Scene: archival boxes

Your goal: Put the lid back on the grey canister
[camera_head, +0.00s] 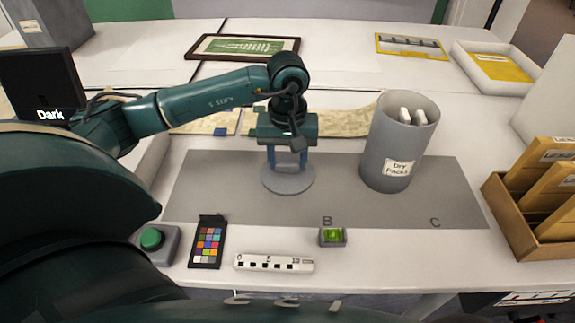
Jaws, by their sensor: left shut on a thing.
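The grey canister (377,158), labelled "Dry Packs", stands upright and uncovered on the right part of the grey mat. White packets (403,140) show inside its open mouth. The lid, a round grey disc (288,183), is left of the canister, at or just above the mat; I cannot tell if it touches. My left gripper (285,165) points down over the middle of the lid and is shut on it, its blue fingers meeting the lid's top. The grip point itself is partly hidden. My right gripper is not in view.
The grey mat (230,200) is clear between lid and canister. A level (332,237), a scale bar (273,263), a colour chart (207,243) and a green button (152,239) lie in front. A box of folders (530,240) stands at right, a framed picture (205,47) behind.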

